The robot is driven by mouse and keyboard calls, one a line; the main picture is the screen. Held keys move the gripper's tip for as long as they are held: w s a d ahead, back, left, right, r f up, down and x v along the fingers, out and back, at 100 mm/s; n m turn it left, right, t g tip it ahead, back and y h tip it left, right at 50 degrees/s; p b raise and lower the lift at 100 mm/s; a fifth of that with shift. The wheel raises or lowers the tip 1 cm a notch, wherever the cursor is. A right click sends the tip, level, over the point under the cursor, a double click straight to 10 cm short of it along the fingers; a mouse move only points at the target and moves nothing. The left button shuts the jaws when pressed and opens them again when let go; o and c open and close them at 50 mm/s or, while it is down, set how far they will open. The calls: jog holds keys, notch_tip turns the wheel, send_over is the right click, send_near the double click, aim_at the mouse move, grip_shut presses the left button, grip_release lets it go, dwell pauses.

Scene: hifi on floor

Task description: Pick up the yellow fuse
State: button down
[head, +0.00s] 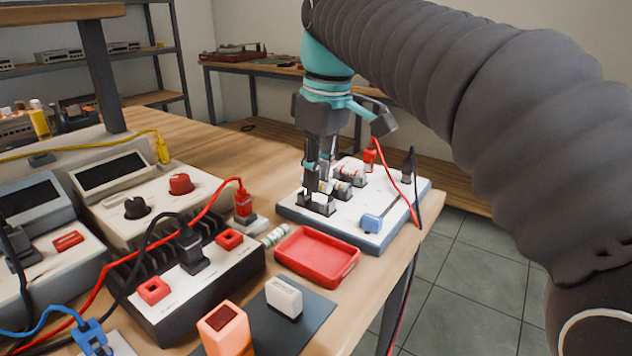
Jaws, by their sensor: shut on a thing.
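My gripper (319,188) points down over the white fuse board (345,225), near its left end. It is shut on the yellow fuse (323,187), a small pale piece with a yellow tint that shows between and beside the fingers. The fingers hide much of the fuse. It is just above or at the black clips (316,206) on the board; I cannot tell whether it touches them.
A fuse with a green band (275,236) lies on the table beside a red tray (318,255). A black-and-white power unit (195,275) with red and black leads stands at left. A red plug (370,157) and a blue part (371,223) sit on the board. The table edge is close at right.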

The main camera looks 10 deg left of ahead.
notch_tip(320, 180, up, 2)
jog(key=shift+d+r, duration=0.15)
jog(key=d+r, duration=0.6)
jog(key=d, duration=0.5)
jog(key=shift+s+d+r, duration=0.15)
jog(key=shift+s+d, duration=0.05)
